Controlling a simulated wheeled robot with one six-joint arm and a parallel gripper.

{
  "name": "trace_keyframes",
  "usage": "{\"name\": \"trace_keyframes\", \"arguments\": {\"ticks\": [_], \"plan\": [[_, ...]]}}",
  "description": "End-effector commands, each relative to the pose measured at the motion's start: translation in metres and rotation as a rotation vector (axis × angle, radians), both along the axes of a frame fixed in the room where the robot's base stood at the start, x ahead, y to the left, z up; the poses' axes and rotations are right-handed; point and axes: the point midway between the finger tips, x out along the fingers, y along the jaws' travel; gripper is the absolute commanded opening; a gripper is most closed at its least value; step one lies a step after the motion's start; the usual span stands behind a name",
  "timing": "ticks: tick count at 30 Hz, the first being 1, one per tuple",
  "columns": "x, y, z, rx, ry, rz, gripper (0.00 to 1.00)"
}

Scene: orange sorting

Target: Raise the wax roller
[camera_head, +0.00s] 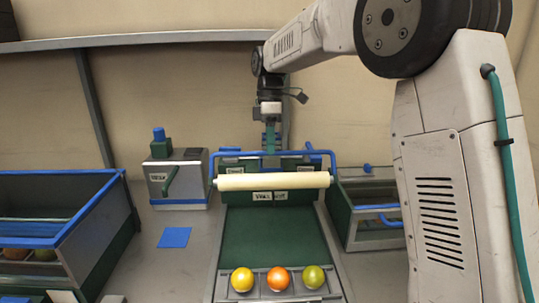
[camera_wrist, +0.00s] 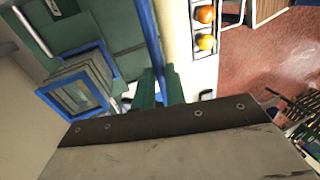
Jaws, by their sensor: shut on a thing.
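The wax roller (camera_head: 273,181) is a cream cylinder lying level across the green bed, carried by a blue frame with a handle bar (camera_head: 235,154). In the wrist view, the cream roller (camera_wrist: 175,40) lies beside the blue bar (camera_wrist: 149,35). My gripper (camera_head: 270,149) reaches down from above to the middle of the bar. Its green fingers (camera_wrist: 160,90) are shut on the bar. Part of the bar is hidden between the fingers.
Yellow (camera_head: 242,280), orange (camera_head: 278,279) and green (camera_head: 313,277) fruits sit in a row at the bed's near end. A blue-rimmed crate (camera_head: 95,215) stands left. A grey box with a green lever (camera_head: 178,181) stands behind a blue pad (camera_head: 174,237). A drawer unit (camera_head: 372,240) stands right.

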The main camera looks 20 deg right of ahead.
Motion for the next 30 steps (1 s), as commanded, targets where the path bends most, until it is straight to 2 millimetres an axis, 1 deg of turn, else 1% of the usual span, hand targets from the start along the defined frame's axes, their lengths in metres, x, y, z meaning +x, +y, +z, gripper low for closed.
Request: {"name": "trace_keyframes", "arguments": {"ticks": [1, 8, 19, 20, 21, 22, 30], "plan": [[0.0035, -0.0016, -0.001, -0.001, -0.003, -0.001, 0.0], [0.0083, -0.0027, 0.0015, -0.004, -0.004, 0.0, 0.0], [0.0102, -0.0032, 0.0033, -0.008, -0.009, 0.0, 0.0], [0.0101, -0.0033, 0.0033, -0.008, -0.009, 0.0, 0.15], [0.01, -0.0033, 0.0036, -0.007, -0.009, 0.0, 0.26], [0.0098, -0.003, 0.0035, -0.007, -0.009, 0.0, 0.34], [0.0078, 0.0019, 0.0033, -0.004, -0.003, 0.006, 0.34]]}}
